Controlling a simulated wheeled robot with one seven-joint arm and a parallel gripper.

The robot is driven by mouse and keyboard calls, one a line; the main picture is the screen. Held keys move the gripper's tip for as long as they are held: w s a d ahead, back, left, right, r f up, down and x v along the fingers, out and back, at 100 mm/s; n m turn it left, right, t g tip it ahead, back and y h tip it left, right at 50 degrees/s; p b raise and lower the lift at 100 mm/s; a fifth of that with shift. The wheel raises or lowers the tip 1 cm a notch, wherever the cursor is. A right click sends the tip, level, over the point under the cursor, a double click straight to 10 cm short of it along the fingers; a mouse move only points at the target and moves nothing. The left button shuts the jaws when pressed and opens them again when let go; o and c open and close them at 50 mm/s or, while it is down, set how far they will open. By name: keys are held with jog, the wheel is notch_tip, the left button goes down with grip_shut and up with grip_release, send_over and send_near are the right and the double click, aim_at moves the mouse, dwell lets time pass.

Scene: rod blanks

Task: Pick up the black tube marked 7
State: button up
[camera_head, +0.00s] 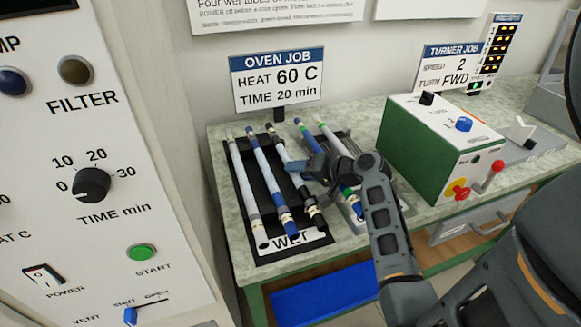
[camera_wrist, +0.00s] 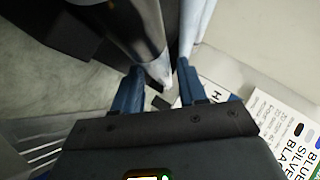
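A tube with black ends (camera_head: 310,208) lies at the right of the black WET tray (camera_head: 262,178), beside a blue-banded tube (camera_head: 264,170) and a silver-ended tube (camera_head: 243,185). I cannot read any number on it. My gripper (camera_head: 297,166) is over the right side of the tray, at the black-ended tube's middle, and hides part of it. In the wrist view, my blue fingers (camera_wrist: 160,78) stand apart, with a pale tube (camera_wrist: 140,35) reaching between them. I cannot tell whether they touch it.
A green-sided turner box (camera_head: 415,140) stands farther right. The OVEN JOB sign (camera_head: 278,80) stands behind. The oven panel (camera_head: 95,130) is at left.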

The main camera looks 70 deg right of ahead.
grip_shut()
dwell(0.3)
